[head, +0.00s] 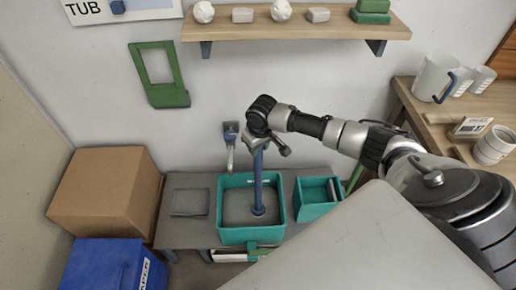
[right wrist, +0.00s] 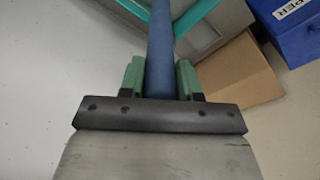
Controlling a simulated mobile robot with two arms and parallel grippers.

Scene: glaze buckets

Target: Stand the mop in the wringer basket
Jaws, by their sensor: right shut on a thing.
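The mop's blue handle (head: 258,178) stands nearly upright in the head view, its lower end inside a large teal tub (head: 223,205) with a grey interior. A round blue piece shows at its foot; whether it rests on the tub floor I cannot tell. My right gripper (head: 257,145) is shut on the handle near its top. In the right wrist view the blue handle (right wrist: 160,45) runs between the green finger pads. A smaller teal box (head: 318,211), perhaps the wringer basket, stands just right of the tub. My left gripper is not in view.
A grey bench (head: 190,235) carries the tub and box, with a flat grey plate (head: 190,202) at left. A tap (head: 230,150) is on the wall behind. A cardboard box (head: 105,195) and blue bin (head: 110,265) stand left. A shelf (head: 300,30) hangs above.

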